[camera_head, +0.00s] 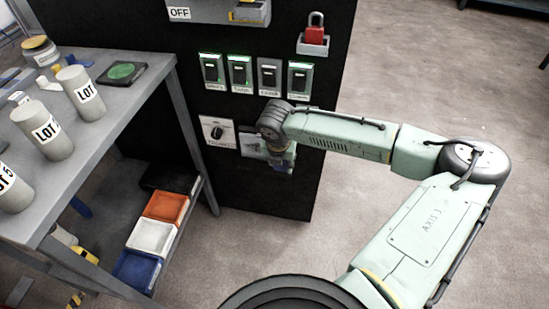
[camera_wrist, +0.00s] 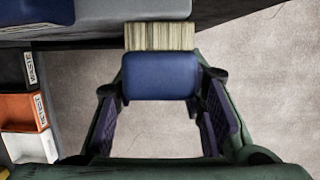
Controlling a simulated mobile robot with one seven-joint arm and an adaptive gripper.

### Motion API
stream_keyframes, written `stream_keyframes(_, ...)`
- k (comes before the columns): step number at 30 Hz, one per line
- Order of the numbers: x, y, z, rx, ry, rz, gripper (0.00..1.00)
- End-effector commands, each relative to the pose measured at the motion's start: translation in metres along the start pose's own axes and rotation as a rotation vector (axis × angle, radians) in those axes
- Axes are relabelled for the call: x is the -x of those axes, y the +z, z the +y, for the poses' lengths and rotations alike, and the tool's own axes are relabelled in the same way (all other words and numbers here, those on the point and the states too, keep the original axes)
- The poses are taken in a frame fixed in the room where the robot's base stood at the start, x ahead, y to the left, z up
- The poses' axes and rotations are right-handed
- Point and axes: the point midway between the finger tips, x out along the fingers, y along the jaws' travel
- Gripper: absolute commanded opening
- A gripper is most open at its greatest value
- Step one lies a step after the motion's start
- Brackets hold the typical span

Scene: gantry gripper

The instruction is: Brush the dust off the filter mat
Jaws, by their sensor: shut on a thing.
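My gripper (camera_wrist: 160,88) is shut on a brush (camera_wrist: 160,74) with a blue body, its pale bristles (camera_wrist: 160,36) pointing to the top of the wrist view. In the head view my gripper (camera_head: 281,160) is small and partly hidden by my own wrist, low in front of the black panel. The bristles lie close to a blue-grey piece (camera_wrist: 130,9) at the top of the wrist view; I cannot tell whether they touch. I cannot make out a filter mat for certain in either view.
A black panel (camera_head: 235,120) carries several switches, a dial (camera_head: 216,131) and a red padlock (camera_head: 315,28). A table (camera_head: 105,105) on the left holds several LOT cylinders (camera_head: 80,92) and a dark pad with a green disc (camera_head: 121,72). Coloured trays (camera_head: 152,237) sit below. Floor at right is clear.

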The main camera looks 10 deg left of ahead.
Motion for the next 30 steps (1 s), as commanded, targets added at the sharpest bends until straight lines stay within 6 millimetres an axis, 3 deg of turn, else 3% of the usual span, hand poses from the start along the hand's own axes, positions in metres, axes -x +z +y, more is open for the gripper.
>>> stream_keyframes(7,0.001,0.0,0.002,0.0,0.001,0.0,0.08)
stream_keyframes(19,0.001,0.001,0.036,0.002,0.003,0.0,0.08)
stream_keyframes(30,0.001,0.002,0.049,0.001,0.003,-0.003,0.08)
